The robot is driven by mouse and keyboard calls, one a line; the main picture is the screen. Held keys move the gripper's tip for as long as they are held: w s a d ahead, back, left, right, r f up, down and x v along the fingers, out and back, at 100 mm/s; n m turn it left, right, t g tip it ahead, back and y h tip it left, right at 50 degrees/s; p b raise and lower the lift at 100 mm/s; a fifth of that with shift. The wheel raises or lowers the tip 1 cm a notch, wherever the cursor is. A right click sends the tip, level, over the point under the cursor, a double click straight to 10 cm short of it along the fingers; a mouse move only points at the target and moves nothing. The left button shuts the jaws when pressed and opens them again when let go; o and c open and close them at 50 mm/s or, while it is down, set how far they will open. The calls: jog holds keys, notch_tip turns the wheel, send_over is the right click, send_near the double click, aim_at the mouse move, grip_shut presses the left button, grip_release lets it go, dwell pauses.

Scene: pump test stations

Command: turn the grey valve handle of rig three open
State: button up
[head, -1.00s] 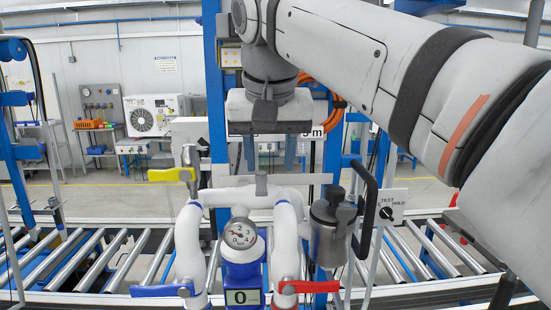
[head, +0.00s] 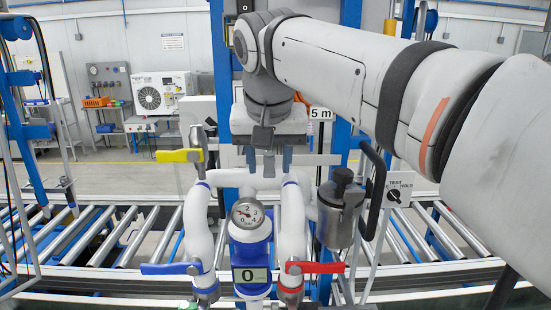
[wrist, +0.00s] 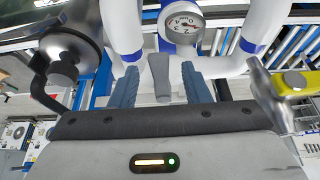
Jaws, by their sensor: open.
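A grey valve handle (head: 268,164) stands up from the top of the white pipework, at its middle. In the wrist view the grey handle (wrist: 162,82) shows as a tapered bar. My gripper (head: 268,168) points down over it, with one blue-grey finger on each side. In the wrist view my gripper (wrist: 160,72) is open, and gaps show between the handle and both fingers. I cannot tell how deep the handle sits between them. No label reading rig three is legible.
A yellow handle (head: 180,156) is to the left, blue (head: 171,268) and red (head: 316,267) handles lower down. A round gauge (head: 248,213) is at the front. A metal canister (head: 340,213) with a black loop stands close at right. A roller conveyor (head: 98,237) runs behind.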

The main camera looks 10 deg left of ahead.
jog(key=shift+c, duration=0.4)
grip_shut()
